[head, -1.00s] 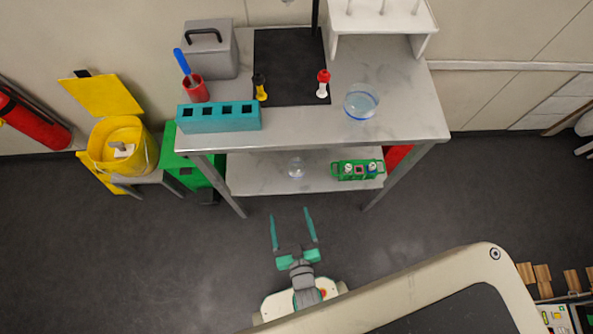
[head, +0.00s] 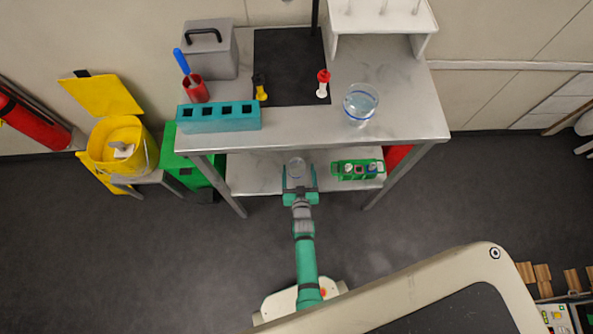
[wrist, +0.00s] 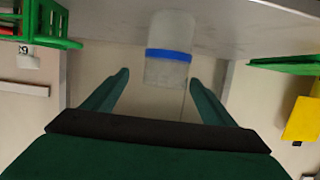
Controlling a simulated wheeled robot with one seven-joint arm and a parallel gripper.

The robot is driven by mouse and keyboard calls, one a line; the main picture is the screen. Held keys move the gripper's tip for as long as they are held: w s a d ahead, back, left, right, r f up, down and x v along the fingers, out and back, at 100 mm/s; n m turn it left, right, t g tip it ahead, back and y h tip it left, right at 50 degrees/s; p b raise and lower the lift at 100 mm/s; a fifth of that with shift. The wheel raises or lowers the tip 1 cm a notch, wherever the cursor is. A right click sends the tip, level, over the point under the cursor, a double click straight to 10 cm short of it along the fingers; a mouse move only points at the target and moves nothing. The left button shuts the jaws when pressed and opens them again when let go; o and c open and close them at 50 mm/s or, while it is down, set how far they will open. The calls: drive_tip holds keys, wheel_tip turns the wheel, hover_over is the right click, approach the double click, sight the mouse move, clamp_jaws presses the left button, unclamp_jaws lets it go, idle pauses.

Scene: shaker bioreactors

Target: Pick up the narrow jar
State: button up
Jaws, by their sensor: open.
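The narrow jar (head: 296,166), clear with a blue band, stands on the lower shelf of the metal table. In the wrist view the jar (wrist: 170,48) appears upside down, its blue band just beyond the fingertips. My gripper (head: 299,172) is open at the shelf's front part, with its fingers pointing at the jar. In the wrist view the gripper (wrist: 158,80) has one finger on each side of the jar's line, the jar a little nearer the right finger. I see no contact, and the exact gap is hard to tell.
A green rack (head: 357,170) with small vials stands right of the jar on the shelf. The tabletop (head: 300,128) overhangs it and carries a wider clear jar (head: 360,104) and a teal block (head: 218,117). A table leg (head: 229,190) and green bin (head: 185,165) are at left.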

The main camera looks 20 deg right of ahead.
sight(296, 160)
drive_tip(key=shift+a+f+x, duration=0.1)
drive_tip(key=shift+a+x, duration=0.05)
drive_tip(key=shift+x, duration=1.5)
drive_tip(key=shift+a+f+x, duration=0.1)
drive_tip(key=shift+a+x, duration=0.1)
drive_tip(key=shift+x, duration=1.5)
drive_tip(key=c, duration=1.2)
